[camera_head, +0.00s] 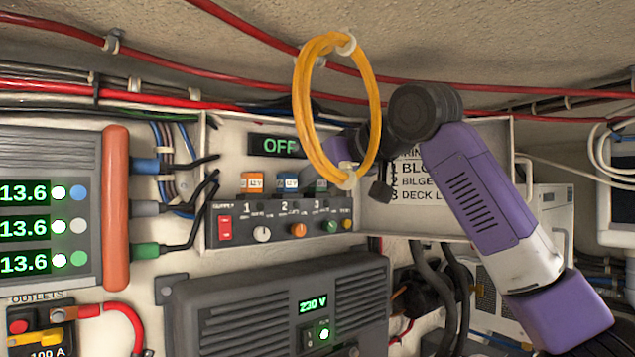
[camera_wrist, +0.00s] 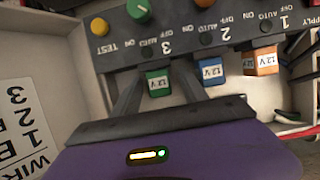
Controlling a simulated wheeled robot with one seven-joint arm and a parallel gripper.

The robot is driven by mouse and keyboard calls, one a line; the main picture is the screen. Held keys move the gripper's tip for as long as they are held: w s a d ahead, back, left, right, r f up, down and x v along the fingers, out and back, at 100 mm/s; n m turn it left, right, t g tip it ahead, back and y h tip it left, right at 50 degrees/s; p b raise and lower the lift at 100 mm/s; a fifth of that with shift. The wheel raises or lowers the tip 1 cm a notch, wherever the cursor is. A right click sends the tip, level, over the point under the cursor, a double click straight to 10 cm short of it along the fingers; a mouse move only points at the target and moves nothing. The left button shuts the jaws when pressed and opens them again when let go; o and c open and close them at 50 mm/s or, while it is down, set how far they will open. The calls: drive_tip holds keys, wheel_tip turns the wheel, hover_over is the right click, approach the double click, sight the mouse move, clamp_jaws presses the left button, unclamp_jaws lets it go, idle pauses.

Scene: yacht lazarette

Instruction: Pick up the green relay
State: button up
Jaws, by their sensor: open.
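The green relay (camera_wrist: 158,82), marked 12 V, sits on the dark switch panel (camera_wrist: 190,40) at position 3.
A blue relay (camera_wrist: 210,72) stands close beside my finger, with an orange relay (camera_wrist: 262,62) further along. The yellow cable coil (camera_head: 303,100) hangs in front of the open box (camera_head: 225,135). A labelled door (camera_head: 400,215) is at right.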

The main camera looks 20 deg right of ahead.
clamp_jaws()
drive_tip(key=shift+r, duration=0.15)
drive_tip(key=shift+r+b, duration=0.4)
drive_tip(key=shift+r, duration=0.1)
drive_tip(key=s+d+b, duration=0.2)
drive_tip(key=s+b, duration=0.1)
drive_tip(key=s, duration=0.5)
drive_tip(key=s+d+b, duration=0.3)
drive_tip(key=s, duration=0.6)
drive_tip(key=shift+d+r, duration=0.15)
drive_tip(key=shift+d, duration=0.15)
drive_tip(key=shift+s, duration=0.1)
